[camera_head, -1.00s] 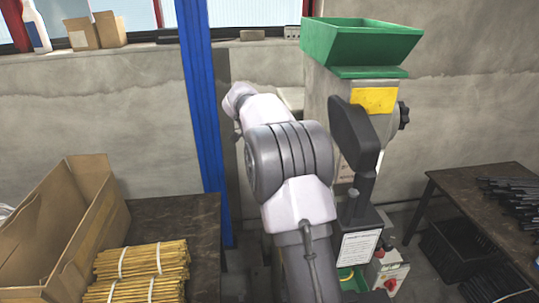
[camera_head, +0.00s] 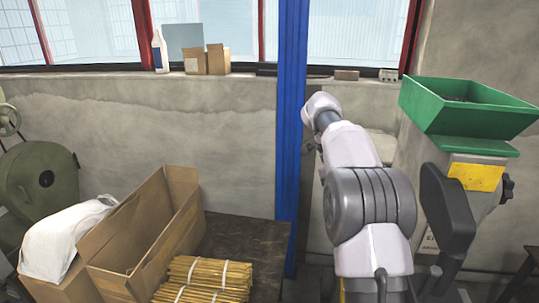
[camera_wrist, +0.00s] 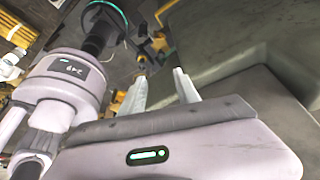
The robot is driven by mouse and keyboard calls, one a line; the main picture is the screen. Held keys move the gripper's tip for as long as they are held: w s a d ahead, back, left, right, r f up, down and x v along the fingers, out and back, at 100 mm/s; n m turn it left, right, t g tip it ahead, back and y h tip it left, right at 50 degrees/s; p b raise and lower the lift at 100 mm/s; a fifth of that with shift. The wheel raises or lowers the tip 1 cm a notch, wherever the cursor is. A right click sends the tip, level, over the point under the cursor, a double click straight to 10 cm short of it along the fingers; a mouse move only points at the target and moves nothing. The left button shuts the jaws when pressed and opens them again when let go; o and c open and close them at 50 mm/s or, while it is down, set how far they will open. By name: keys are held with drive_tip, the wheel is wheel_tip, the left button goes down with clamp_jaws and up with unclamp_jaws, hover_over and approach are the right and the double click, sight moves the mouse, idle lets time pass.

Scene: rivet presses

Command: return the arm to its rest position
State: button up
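My arm (camera_head: 370,205) stands bent in the lower right of the head view, in front of the wall and to the left of the press with the green hopper. My gripper (camera_wrist: 159,76) shows in the wrist view as two pale fingers standing apart, with nothing seen between them. I cannot make it out in the head view.
The green hopper (camera_head: 468,108) tops a press close to the right of my arm. A blue post (camera_head: 290,130) stands behind the arm. A green machine (camera_head: 45,180) stands far left.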

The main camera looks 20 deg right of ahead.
drive_tip(key=s+a+f+n+t+y+b, duration=0.1)
drive_tip(key=s+a+f+n+t+b, duration=0.15)
drive_tip(key=s+a+n+b, duration=0.45)
drive_tip(key=s+a+f+n+t+y+b, duration=0.1)
drive_tip(key=s+a+f+n+t+b, duration=0.2)
drive_tip(key=s+a+n, duration=0.5)
drive_tip(key=s+a+f+n+t+y+b, duration=0.3)
drive_tip(key=s+a+f+n+b, duration=0.4)
drive_tip(key=s+a+f, duration=0.3)
drive_tip(key=shift+s+f+n, duration=0.4)
drive_tip(key=shift+s+f, duration=0.45)
drive_tip(key=shift+s, duration=0.05)
drive_tip(key=shift+t, duration=0.25)
